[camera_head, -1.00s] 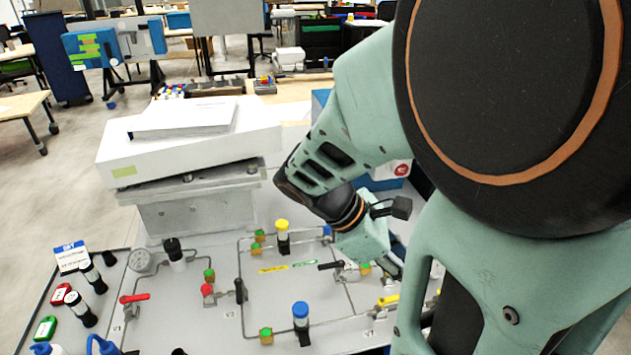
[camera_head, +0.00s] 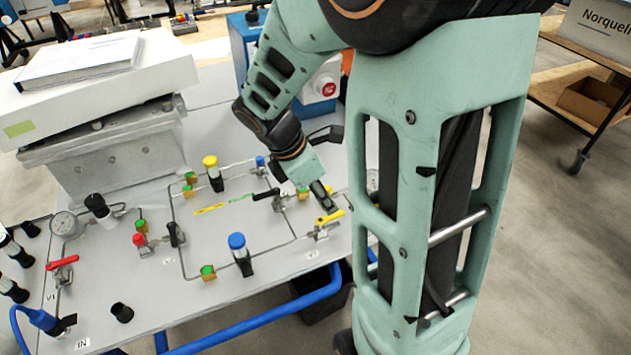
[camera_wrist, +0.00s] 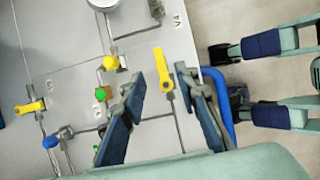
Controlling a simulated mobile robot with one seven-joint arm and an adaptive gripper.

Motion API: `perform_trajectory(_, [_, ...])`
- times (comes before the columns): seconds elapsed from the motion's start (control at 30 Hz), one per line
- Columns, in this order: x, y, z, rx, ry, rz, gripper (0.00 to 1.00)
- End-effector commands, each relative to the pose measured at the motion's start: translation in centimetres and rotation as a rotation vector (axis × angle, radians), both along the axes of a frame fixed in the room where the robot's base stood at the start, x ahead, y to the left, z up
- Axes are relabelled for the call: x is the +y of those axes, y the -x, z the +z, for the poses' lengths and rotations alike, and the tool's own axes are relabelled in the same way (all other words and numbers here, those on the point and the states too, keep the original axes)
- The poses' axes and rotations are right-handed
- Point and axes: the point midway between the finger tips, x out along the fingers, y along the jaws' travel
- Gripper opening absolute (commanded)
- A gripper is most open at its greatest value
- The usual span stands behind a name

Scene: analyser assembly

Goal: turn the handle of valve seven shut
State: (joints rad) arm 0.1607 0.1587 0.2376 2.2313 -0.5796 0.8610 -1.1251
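A yellow lever handle (camera_wrist: 162,70) stands between my gripper's fingers in the wrist view, on a valve near the edge of the grey panel. A yellow handle (camera_head: 330,217) beside my gripper in the head view looks like the same one. My gripper (camera_wrist: 161,72) is open, a blue-grey finger on each side of the handle with a gap on both sides. In the head view my gripper (camera_head: 324,194) hangs over the right part of the panel. I cannot read a number seven; a tag reading V4 (camera_wrist: 178,20) lies farther along the panel.
A second yellow handle (camera_wrist: 30,107) lies at left in the wrist view. A black handle (camera_head: 266,194), a blue-topped knob (camera_head: 238,242) and a red handle (camera_head: 63,262) rise from the panel (camera_head: 150,315). Thin pipes join them. A blue rail (camera_head: 250,318) runs along the front.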

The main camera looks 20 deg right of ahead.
Motion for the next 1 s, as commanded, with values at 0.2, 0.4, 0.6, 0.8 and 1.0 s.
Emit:
perform_trajectory(0.2, [-1.5,0.1,-3.8,0.004,-0.001,-0.001,0.29])
perform_trajectory(0.4, [-2.1,0.0,-5.2,0.001,0.000,-0.001,0.29])
perform_trajectory(0.6, [-2.3,0.0,-5.4,0.000,0.000,-0.001,0.29])
perform_trajectory(0.8, [-2.2,0.0,-5.4,0.000,0.000,-0.001,0.19])
perform_trajectory(1.0, [-2.2,0.0,-5.3,0.000,0.000,0.000,0.00])
